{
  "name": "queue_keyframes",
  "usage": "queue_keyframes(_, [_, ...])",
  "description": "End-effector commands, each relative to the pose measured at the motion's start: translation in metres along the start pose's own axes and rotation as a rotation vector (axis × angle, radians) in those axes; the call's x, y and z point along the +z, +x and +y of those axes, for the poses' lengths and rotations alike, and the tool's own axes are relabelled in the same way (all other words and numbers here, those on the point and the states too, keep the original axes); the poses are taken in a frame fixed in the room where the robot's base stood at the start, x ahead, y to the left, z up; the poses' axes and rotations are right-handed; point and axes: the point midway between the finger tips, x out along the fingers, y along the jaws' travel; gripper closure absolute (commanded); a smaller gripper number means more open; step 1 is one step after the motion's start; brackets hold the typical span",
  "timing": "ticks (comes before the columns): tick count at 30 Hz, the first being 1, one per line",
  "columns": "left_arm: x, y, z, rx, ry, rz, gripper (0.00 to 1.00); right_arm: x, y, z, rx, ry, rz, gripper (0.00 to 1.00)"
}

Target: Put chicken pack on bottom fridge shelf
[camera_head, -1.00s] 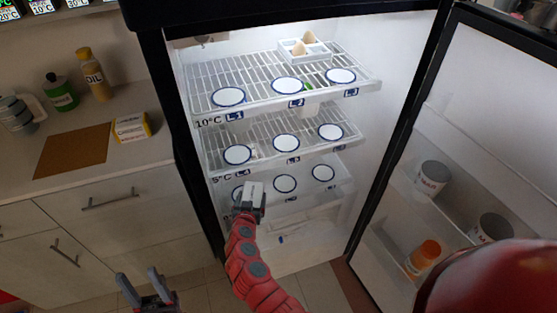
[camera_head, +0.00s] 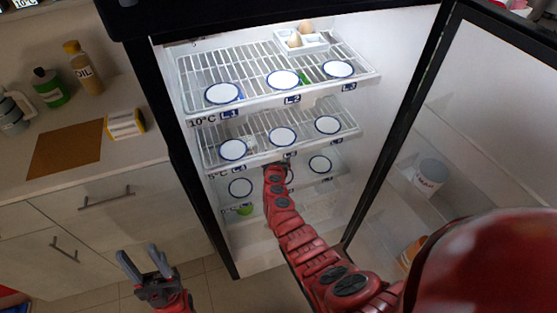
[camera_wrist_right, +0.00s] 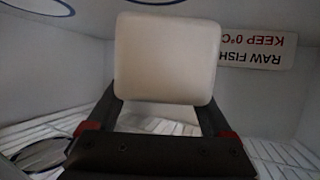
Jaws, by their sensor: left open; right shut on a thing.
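My right arm reaches into the open fridge in the head view, at the height of the bottom shelf (camera_head: 328,181). Its gripper is hidden there behind the middle shelf's front. In the right wrist view my right gripper (camera_wrist_right: 163,100) is shut on a pale, rounded block, seemingly the chicken pack (camera_wrist_right: 165,55). The pack is held inside the fridge; whether it touches the shelf cannot be told. My left gripper (camera_head: 142,256) is open and empty, low in front of the counter, outside the fridge.
White blue-rimmed discs (camera_head: 240,188) mark spots on the shelves. The middle shelf (camera_head: 258,160) hangs close above my right arm. The fridge door (camera_head: 460,130) stands open at right, with jars on its racks. An upside-down RAW FISH sign (camera_wrist_right: 262,50) is behind the pack.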

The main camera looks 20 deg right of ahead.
Motion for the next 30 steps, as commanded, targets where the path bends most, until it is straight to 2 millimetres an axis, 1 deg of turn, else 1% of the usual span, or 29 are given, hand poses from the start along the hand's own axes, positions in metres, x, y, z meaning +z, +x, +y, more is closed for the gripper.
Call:
queue_keyframes(3, [0.0,-0.002,0.0,0.0,0.0,0.0,0.5,-0.001,0.008,0.007,0.003,-0.001,-0.004,1.0])
queue_keyframes(4, [0.002,-0.01,0.001,0.0,0.0,0.0,0.5,0.01,0.011,0.006,0.002,-0.003,-0.004,1.0])
queue_keyframes(6, [0.003,-0.019,0.001,0.0,0.0,0.0,0.5,0.022,0.016,0.005,0.001,-0.004,-0.003,1.0])
queue_keyframes(9, [0.004,-0.026,0.001,0.0,0.0,0.0,0.5,0.032,0.02,0.006,0.003,-0.003,-0.003,1.0])
queue_keyframes(17, [0.004,-0.024,0.001,0.0,0.0,0.0,0.5,0.032,0.02,0.006,0.002,0.0,-0.002,1.0])
queue_keyframes(18, [0.004,-0.024,0.001,0.0,0.0,0.0,0.5,0.032,0.02,0.006,0.002,0.0,-0.003,0.08])
queue_keyframes(19, [0.004,-0.024,0.001,0.0,0.0,0.0,0.5,0.032,0.02,0.006,0.002,0.0,-0.003,0.03])
queue_keyframes(20, [0.004,-0.024,0.001,0.0,0.0,0.0,0.5,0.032,0.02,0.006,0.002,0.0,-0.003,0.0])
queue_keyframes(26, [0.004,-0.024,0.001,0.0,0.0,0.0,0.5,0.032,0.019,0.006,0.002,0.0,-0.003,0.0])
queue_keyframes(30, [0.003,-0.018,0.001,0.0,0.0,0.0,0.5,0.03,0.013,0.005,0.001,-0.001,-0.002,0.0])
